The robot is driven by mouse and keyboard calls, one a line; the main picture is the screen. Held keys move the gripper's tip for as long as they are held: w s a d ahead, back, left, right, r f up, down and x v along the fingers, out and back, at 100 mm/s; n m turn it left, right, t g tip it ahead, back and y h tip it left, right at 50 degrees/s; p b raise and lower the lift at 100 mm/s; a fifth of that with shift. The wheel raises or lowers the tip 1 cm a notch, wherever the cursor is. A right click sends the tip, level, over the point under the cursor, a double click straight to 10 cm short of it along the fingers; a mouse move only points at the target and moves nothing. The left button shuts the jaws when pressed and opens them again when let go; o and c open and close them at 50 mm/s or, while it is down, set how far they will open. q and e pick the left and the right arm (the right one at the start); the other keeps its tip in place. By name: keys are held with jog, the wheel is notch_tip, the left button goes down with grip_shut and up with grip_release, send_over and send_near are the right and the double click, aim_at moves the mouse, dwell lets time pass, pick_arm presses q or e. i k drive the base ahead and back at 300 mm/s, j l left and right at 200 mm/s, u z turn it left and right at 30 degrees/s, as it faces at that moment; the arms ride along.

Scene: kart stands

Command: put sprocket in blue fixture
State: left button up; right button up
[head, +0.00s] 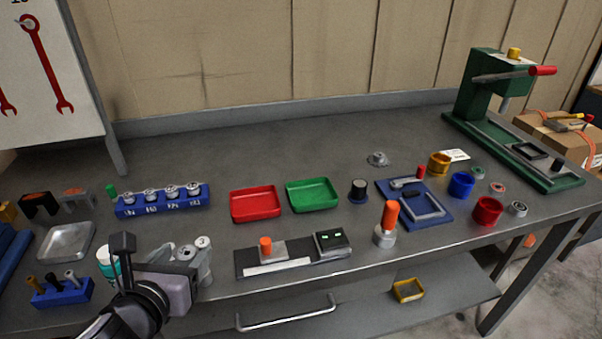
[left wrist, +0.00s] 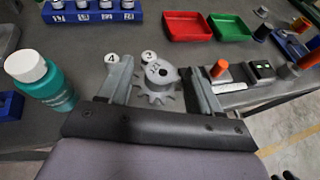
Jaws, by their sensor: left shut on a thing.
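The sprocket (left wrist: 157,88) is a grey toothed wheel with a raised, labelled hub. In the left wrist view it sits between the fingers of my left gripper (left wrist: 160,75), which is shut on it. In the head view my left gripper (head: 195,262) is at the front left of the bench, and the sprocket is hard to make out. A blue plate (head: 440,217) with grey frame pieces lies right of centre, and a blue cup (head: 461,185) stands right of it. I cannot tell which blue item is the blue fixture. My right gripper is not in view.
Red (head: 256,204) and green (head: 314,195) trays lie mid-bench. A blue rack (head: 163,206) of cylinders stands behind my left gripper, and a teal bottle (left wrist: 42,82) stands left of it. An orange-handled tool (head: 387,225) stands before the blue plate. A green press (head: 480,95) is back right.

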aim_at(420, 208)
jog(key=i+l, duration=0.15)
jog(key=l, duration=0.15)
jog(key=i+l, duration=0.15)
jog(key=l, duration=0.2)
jog(key=i+l, duration=0.15)
jog(key=l, duration=0.15)
jog(key=i+l, duration=0.15)
jog(key=l, duration=0.15)
